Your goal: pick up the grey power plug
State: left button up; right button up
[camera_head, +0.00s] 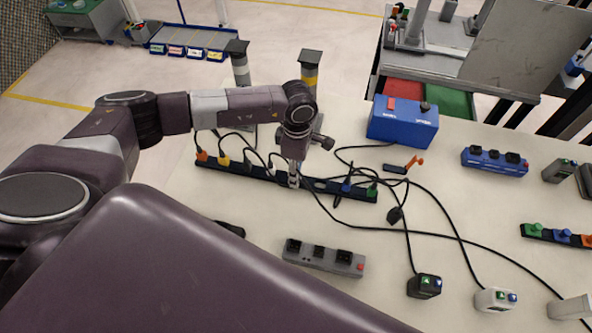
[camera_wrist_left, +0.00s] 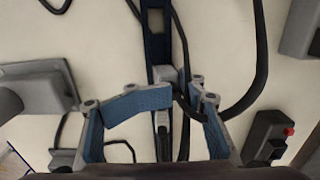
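The dark power strip (camera_head: 228,170) lies across the table with an orange plug (camera_head: 202,156), a yellow plug (camera_head: 223,161), a blue plug (camera_head: 347,186) and a green plug (camera_head: 372,190) in it. My left gripper (camera_head: 294,181) points down at the strip's middle. In the left wrist view, the gripper (camera_wrist_left: 186,95) is open, its blue-padded fingers apart. A grey plug (camera_wrist_left: 165,75) sits on the strip just beyond the fingertips, with a black cable beside it. In the head view my gripper largely hides this spot. My right gripper does not show.
A blue box (camera_head: 403,122) stands behind the strip's right end. A grey socket block (camera_head: 323,257) lies in front. Loose black cables cross the table on the right toward a black block (camera_head: 424,286) and a white block (camera_head: 495,299). Two posts stand behind the strip.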

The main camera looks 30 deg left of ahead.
pick_arm(q)
jog(key=shift+f, duration=0.2)
jog(key=shift+s, duration=0.15)
grip_shut()
dwell(0.3)
